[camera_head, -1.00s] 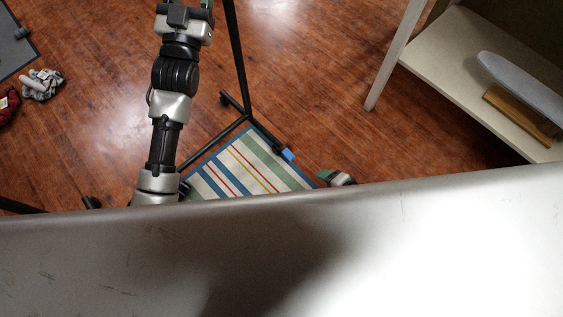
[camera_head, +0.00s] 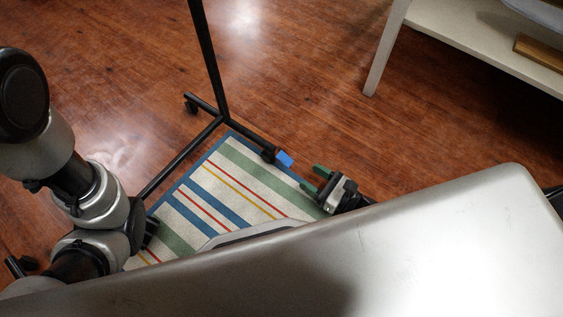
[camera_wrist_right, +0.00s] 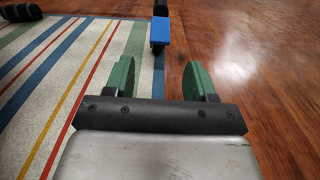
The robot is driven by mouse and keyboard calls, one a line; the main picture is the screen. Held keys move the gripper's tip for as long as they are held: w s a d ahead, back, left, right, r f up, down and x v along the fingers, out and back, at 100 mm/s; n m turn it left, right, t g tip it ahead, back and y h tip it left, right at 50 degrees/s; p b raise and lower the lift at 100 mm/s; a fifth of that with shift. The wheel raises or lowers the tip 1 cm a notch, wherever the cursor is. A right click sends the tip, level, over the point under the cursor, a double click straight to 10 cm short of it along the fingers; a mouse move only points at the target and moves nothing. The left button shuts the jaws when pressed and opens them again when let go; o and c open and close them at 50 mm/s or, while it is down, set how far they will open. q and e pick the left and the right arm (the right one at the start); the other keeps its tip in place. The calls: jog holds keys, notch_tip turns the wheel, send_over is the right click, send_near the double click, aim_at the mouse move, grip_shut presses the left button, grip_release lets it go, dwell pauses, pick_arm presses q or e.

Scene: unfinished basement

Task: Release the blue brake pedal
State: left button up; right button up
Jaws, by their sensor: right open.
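The blue brake pedal (camera_head: 285,158) sits on a caster at the foot of the black rack (camera_head: 212,75), near the corner of the striped rug. In the right wrist view the pedal (camera_wrist_right: 160,32) is straight ahead, beyond the fingertips and between their lines. My right gripper (camera_head: 314,180) is open and empty, its green fingers low near the floor, to the lower right of the pedal and apart from it. In the right wrist view the gripper (camera_wrist_right: 159,78) shows its two green fingers spread. My left arm shows at the left; its gripper is not clearly visible.
A striped rug (camera_head: 230,190) lies under the rack's foot. A white shelf (camera_head: 470,45) with a wooden piece (camera_head: 540,52) stands at the upper right. Wooden floor (camera_head: 310,80) between rack and shelf is clear. Another caster (camera_wrist_right: 20,12) is at the wrist view's upper left.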

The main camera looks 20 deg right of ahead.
aim_at(284, 159)
jog(key=b+x, duration=0.4)
jog(key=x, duration=0.4)
jog(key=shift+w+a+f, duration=0.15)
jog(key=shift+w+a, duration=0.1)
jog(key=shift+w, duration=0.05)
jog(key=shift+w+a+b, duration=0.3)
jog(key=shift+w+a, duration=0.05)
jog(key=shift+w, duration=0.1)
jog(key=c, duration=0.9)
jog(key=shift+r, duration=0.2)
